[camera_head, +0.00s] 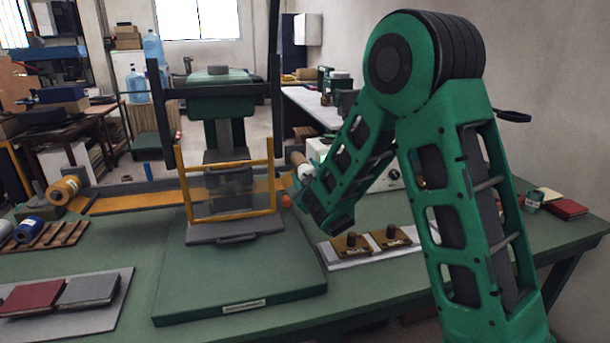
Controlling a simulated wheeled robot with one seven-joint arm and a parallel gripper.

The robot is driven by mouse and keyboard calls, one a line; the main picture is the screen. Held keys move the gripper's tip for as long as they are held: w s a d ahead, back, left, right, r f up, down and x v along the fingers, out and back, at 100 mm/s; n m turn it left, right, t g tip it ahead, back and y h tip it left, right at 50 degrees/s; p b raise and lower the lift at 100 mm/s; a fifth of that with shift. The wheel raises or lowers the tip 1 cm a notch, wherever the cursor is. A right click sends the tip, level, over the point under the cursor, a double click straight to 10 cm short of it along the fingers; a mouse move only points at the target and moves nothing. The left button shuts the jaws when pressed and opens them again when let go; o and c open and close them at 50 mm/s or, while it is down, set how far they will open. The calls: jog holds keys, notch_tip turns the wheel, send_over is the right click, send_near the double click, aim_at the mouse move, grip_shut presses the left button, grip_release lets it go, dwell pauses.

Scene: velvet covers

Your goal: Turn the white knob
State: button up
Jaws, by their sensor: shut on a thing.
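The white knob (304,171) shows as a small pale round piece at the right side of the press, beside a short brown cylinder (297,158). My gripper (303,180) is at the knob, at the end of my green arm, which reaches in from the right. Its jaws are shut on the knob. The fingers are small and dark here, and my wrist partly hides the contact. I cannot tell how far the knob is turned.
The press has an upright yellow frame (228,217) and a green base (240,284). Stamping blocks (352,244) lie below my arm. A pale box with dials (394,175) stands behind it. Books (90,290) lie front left.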

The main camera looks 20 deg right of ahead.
jog(key=shift+d+f+n, duration=0.1)
jog(key=shift+n, duration=1)
jog(key=o, duration=1)
jog(key=shift+o, duration=0.2)
jog(key=s, duration=1)
jog(key=shift+s, duration=0.3)
